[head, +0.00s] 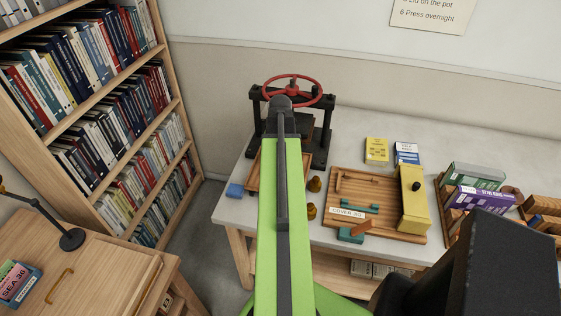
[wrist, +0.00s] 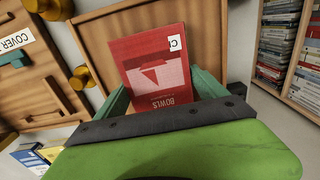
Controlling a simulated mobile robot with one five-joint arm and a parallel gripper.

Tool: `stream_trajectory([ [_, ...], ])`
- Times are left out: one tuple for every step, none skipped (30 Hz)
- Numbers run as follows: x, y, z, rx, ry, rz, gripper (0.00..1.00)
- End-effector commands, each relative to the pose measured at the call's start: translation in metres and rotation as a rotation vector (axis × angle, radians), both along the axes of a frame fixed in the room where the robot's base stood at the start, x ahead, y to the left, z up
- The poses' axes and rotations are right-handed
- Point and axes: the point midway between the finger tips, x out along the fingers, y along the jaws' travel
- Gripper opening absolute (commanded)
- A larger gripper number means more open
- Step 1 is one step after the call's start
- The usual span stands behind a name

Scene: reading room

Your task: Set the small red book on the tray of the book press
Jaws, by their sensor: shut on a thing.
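The small red book (wrist: 158,50), with "BOWLS" on it and a white label, is between the two teal fingers of my gripper (wrist: 160,92) in the wrist view. My gripper is shut on it. The book is over the wooden tray (wrist: 100,22) of the press; I cannot tell whether it touches the tray. In the head view the black book press (head: 325,120) with its red wheel (head: 293,80) stands at the table's back left. Its tray (head: 252,178) shows beside my green arm, which hides the book and my gripper there.
Brass weights (head: 313,184) sit just right of the tray, and a blue block (head: 235,190) to its left. A wooden board (head: 345,188) with a yellow-topped piece (head: 414,200) lies further right. Yellow and blue boxes (head: 376,150) stand behind it. Bookshelves (head: 100,110) fill the left.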

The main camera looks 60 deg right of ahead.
Motion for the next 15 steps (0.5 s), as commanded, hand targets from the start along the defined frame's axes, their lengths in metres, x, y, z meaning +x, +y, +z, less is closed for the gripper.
stream_trajectory([
  [-0.0001, 0.0000, 0.0000, 0.000, 0.000, 0.000, 0.29],
  [-0.0001, 0.0000, -0.0001, 0.000, 0.000, 0.000, 0.29],
  [-0.0001, 0.0000, -0.0003, 0.000, 0.000, 0.000, 0.29],
  [-0.0001, 0.0000, -0.0005, 0.000, 0.000, 0.000, 0.29],
  [-0.0001, 0.0000, -0.0008, 0.000, 0.000, 0.000, 0.29],
  [-0.0001, -0.0001, -0.0011, 0.000, 0.000, 0.000, 0.29],
  [-0.0001, -0.0001, -0.0014, 0.000, 0.000, 0.000, 0.29],
  [-0.0001, -0.0001, -0.0017, 0.000, 0.000, 0.000, 0.29],
  [-0.0002, -0.0002, -0.0020, 0.000, 0.000, 0.000, 0.29],
  [-0.0002, -0.0002, -0.0023, 0.000, 0.000, 0.000, 0.29],
  [-0.0002, -0.0002, -0.0025, 0.000, 0.000, 0.000, 0.29],
  [-0.0002, -0.0002, -0.0028, 0.000, 0.000, 0.000, 0.29],
  [-0.0002, -0.0002, -0.0031, 0.000, 0.000, 0.000, 0.29],
  [-0.0002, -0.0002, -0.0033, 0.000, 0.000, 0.000, 0.29],
  [-0.0003, -0.0002, -0.0036, 0.000, 0.000, 0.000, 0.29],
])
